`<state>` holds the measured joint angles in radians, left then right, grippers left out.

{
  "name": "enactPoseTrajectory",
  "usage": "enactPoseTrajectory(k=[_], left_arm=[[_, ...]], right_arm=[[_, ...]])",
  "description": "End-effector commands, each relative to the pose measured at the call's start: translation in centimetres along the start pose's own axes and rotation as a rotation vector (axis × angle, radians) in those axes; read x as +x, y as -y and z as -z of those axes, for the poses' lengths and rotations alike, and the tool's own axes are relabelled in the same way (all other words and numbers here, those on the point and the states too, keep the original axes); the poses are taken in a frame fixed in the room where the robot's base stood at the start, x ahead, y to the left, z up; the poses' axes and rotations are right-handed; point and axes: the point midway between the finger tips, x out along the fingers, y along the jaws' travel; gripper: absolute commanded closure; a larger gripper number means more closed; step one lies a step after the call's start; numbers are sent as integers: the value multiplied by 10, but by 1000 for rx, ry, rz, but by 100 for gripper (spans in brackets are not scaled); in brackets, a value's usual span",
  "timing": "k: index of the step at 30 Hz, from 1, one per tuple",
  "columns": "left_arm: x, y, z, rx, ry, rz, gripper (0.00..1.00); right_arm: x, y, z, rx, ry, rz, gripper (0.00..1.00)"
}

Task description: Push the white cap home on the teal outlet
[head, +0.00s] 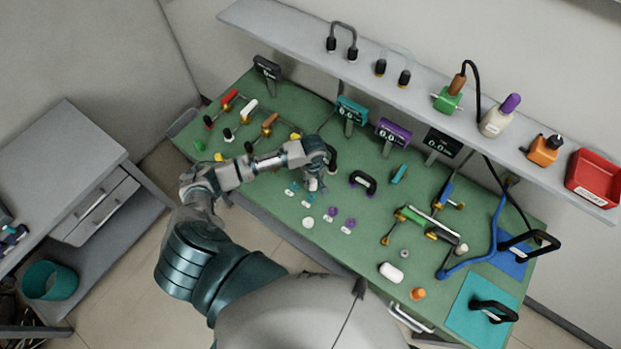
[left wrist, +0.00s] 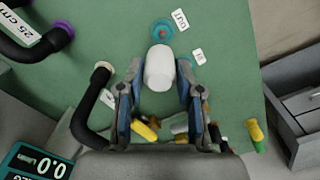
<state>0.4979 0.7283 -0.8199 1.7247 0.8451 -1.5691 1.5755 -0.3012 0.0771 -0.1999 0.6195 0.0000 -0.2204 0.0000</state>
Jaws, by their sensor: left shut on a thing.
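The white cap (left wrist: 160,68) is held between the two fingers of my left gripper (left wrist: 159,82), which is shut on it. In the head view my left gripper (head: 314,178) is low over the green bench, with a little of the white cap (head: 313,185) showing beneath it. A teal ring-shaped outlet (left wrist: 162,30) lies just beyond the cap in the left wrist view, beside a label reading OUT. The cap's end appears apart from this ring, but its height is unclear. A second teal fitting (left wrist: 185,63) is partly hidden behind the cap and finger. My right gripper is not in view.
A black curved hose (left wrist: 92,108) stands close beside the left gripper. Purple fittings (head: 332,212) and a white disc (head: 308,222) lie nearby on the bench (head: 270,208). A purple-ended black hose (head: 362,183) is to the right. A shelf (head: 300,38) runs along the back.

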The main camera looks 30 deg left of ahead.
Motion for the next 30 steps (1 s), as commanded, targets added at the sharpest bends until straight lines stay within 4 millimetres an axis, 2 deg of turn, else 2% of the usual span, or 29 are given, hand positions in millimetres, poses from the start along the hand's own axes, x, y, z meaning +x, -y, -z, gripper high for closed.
enactPoseTrajectory(k=[6,13,22,30], left_arm=[[24,3,2,-1,3,-1,94],[44,4,3,-1,5,-1,94],[47,2,2,0,1,-1,94],[47,1,1,0,1,0,94]], right_arm=[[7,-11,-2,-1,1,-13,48],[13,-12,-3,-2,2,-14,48],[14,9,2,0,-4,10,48],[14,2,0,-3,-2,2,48]])
